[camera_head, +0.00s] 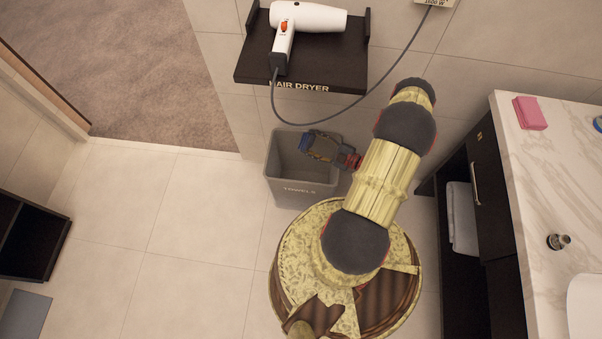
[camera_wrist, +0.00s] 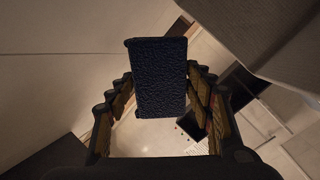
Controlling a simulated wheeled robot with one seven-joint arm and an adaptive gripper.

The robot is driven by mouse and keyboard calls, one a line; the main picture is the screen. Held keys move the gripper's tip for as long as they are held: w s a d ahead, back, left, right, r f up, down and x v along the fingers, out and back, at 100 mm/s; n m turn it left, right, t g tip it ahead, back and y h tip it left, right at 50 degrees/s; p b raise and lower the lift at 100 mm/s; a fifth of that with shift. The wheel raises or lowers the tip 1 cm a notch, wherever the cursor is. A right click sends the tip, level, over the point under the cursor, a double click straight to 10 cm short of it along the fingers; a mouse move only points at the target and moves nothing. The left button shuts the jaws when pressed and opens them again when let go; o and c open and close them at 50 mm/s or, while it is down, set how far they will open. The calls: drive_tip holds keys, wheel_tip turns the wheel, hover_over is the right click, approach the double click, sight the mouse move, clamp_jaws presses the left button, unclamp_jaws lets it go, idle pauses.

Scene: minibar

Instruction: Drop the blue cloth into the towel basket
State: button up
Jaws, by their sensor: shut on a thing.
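The blue cloth (camera_head: 304,142) is a small dark blue piece at the tip of my gripper (camera_head: 313,145). In the wrist view the cloth (camera_wrist: 158,75) is a flat, textured dark blue block between the two fingers of my gripper (camera_wrist: 160,82), which is shut on it. The towel basket (camera_head: 299,189) is a grey open bin with "TOWELS" on its front, standing on the floor by the wall. In the head view my gripper and the cloth overlap the basket's opening. Their height above the rim is hard to judge.
A black shelf (camera_head: 301,62) marked "HAIR DRYER" holds a white hair dryer (camera_head: 310,18) above and behind the basket, with its cord (camera_head: 335,124) hanging near my arm. A marble counter (camera_head: 550,190) stands at right. The tiled floor (camera_head: 190,230) at left is free.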

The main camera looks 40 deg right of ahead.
wheel_tip(320, 180, down, 5)
drive_tip(key=b, duration=0.3)
drive_tip(key=shift+r, duration=0.1)
drive_tip(key=o, duration=1.5)
drive_tip(key=v, duration=1.2)
drive_tip(key=shift+d, duration=0.1)
